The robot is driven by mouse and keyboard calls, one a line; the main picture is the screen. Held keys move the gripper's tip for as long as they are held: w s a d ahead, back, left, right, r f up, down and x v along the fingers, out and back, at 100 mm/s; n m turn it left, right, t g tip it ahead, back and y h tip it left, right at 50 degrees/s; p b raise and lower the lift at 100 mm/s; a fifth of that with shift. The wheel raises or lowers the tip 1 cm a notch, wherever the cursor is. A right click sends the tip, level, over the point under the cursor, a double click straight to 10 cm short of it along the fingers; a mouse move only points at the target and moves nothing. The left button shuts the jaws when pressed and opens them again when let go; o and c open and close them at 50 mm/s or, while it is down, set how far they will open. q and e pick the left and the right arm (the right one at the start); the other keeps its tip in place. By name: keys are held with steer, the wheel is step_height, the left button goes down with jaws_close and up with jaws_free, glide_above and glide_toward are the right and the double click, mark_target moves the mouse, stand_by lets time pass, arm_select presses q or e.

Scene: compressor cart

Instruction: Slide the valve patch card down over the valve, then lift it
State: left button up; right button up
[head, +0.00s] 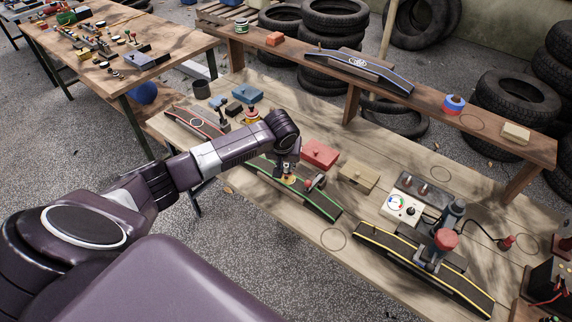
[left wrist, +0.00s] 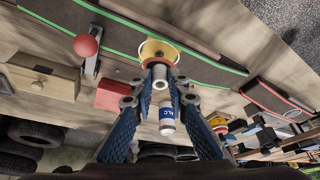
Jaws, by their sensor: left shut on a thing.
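My left gripper (head: 288,168) hangs over the green-edged curved strip (head: 322,206) on the bench, fingers pointing down. In the left wrist view, its blue fingers (left wrist: 160,84) are closed in on a pale cylindrical piece (left wrist: 158,76). Just beyond the fingertips is a yellow round piece (left wrist: 160,48) with an orange-red middle, against the green-edged strip. I take this yellow piece for the patch card, but cannot be sure. The valve is hidden, and I cannot tell whether the card surrounds it. My right gripper is not in view.
A red box (head: 320,153), a wooden block (head: 358,177) and a gauge box (head: 400,207) stand close by to the right. A red-edged strip (head: 192,121) lies left, a yellow-edged one (head: 470,290) right. A raised shelf (head: 430,103) runs behind.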

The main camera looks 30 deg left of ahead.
mark_target(286, 173)
arm_select(q)
steer(key=shift+f+b, duration=0.3)
steer(key=shift+f, duration=1)
stand_by(0.9)
steer(key=shift+f+p, duration=0.1)
steer(key=shift+p, duration=0.2)
stand_by(0.3)
steer(key=shift+s+f, duration=0.1)
steer(key=shift+f, duration=0.35)
stand_by(1.2)
step_height(286, 173, up, 11)
steer(key=p, duration=0.8)
steer(key=shift+f+p, duration=0.15)
steer(key=shift+p, duration=0.2)
stand_by(0.6)
steer(key=shift+w, duration=0.2)
